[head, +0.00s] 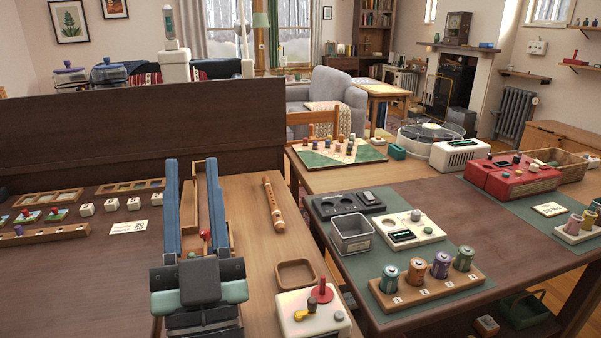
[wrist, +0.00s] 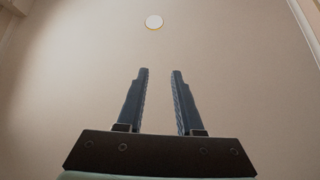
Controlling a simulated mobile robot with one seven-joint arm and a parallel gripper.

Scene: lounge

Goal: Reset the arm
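My gripper (head: 191,164) stands in the lower left of the head view, its two long blue fingers pointing up. The fingers are apart, with nothing held between them. A narrow wooden tray with a small red ball shows behind and between them, partly hidden.
A wooden flute (head: 272,204) and a small empty tray (head: 296,274) lie right of my gripper. A white box with a red knob (head: 322,290) is at the near edge. Right, a table holds a battery rack (head: 428,289) and a metal bin (head: 351,240). A dark panel (head: 90,138) stands behind.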

